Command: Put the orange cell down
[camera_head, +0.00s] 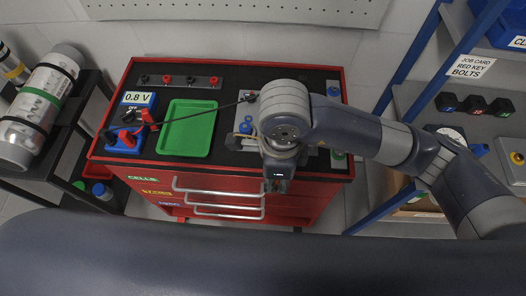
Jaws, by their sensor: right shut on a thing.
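My right arm reaches in from the right over the red cart, and its wrist covers the right part of the black top. The right gripper (277,181) points down near the cart's front edge. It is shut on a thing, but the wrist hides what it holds. I cannot pick out the orange cell anywhere in this view. A green tray (187,128) lies empty on the middle left of the cart top. My left gripper is not in view.
A blue meter (137,98) reading 0.8 V stands left of the tray, and its black lead crosses the tray. A strip with red and black knobs (178,81) lies at the back. Blue-topped items (246,125) stand beside my wrist. Shelves flank the cart (348,110).

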